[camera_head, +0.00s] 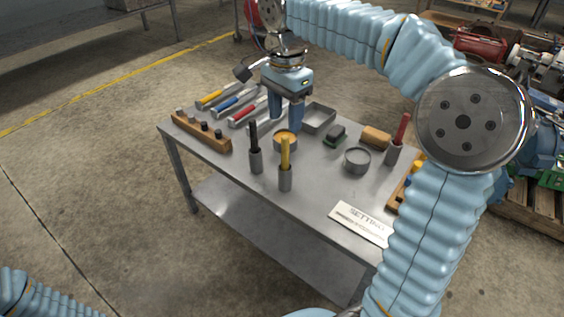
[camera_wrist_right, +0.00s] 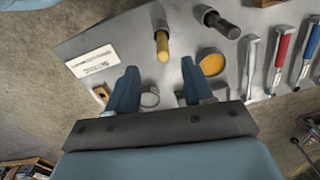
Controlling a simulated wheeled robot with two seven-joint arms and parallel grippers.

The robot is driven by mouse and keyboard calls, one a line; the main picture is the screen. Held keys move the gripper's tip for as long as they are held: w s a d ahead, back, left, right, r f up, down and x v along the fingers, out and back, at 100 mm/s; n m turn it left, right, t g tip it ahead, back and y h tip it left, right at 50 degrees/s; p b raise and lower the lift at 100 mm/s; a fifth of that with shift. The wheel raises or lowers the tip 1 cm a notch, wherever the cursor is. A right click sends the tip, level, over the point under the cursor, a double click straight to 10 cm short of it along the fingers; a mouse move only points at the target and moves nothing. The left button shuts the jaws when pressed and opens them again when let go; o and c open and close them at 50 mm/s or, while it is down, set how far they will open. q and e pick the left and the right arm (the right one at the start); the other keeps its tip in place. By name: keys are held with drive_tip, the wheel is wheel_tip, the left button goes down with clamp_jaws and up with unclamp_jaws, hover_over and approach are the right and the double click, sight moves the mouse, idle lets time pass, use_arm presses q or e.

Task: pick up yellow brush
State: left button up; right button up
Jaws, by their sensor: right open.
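The yellow brush (camera_head: 285,153) stands upright in a grey cup (camera_head: 285,180) near the table's front edge. In the right wrist view its yellow handle (camera_wrist_right: 162,45) shows beyond the fingertips, apart from them. My right gripper (camera_head: 286,122) hangs fingers down over the table, behind the yellow brush in the head view. It is open and empty, and both fingers (camera_wrist_right: 160,72) show in the wrist view. Of my left arm only a sleeve part shows at the lower left of the head view; its gripper is out of view.
A black-handled brush (camera_head: 253,139) in a cup stands just left of the yellow one. A round tin (camera_head: 287,135) sits close behind. A wooden rack (camera_head: 202,133), a tray (camera_head: 320,117), an empty ring-shaped tin (camera_head: 357,160) and a red-handled brush (camera_head: 402,130) share the table.

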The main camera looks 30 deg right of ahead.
sight(285, 148)
wheel_tip(285, 148, down, 5)
drive_tip(key=shift+f+b, duration=0.1)
drive_tip(key=shift+b, duration=0.35)
drive_tip(key=f, duration=0.3)
drive_tip(key=f+b, duration=0.1)
drive_tip(key=f, duration=0.1)
drive_tip(key=shift+w+d, duration=0.2)
drive_tip(key=shift+w, duration=0.05)
drive_tip(key=shift+r, duration=0.1)
clamp_jaws()
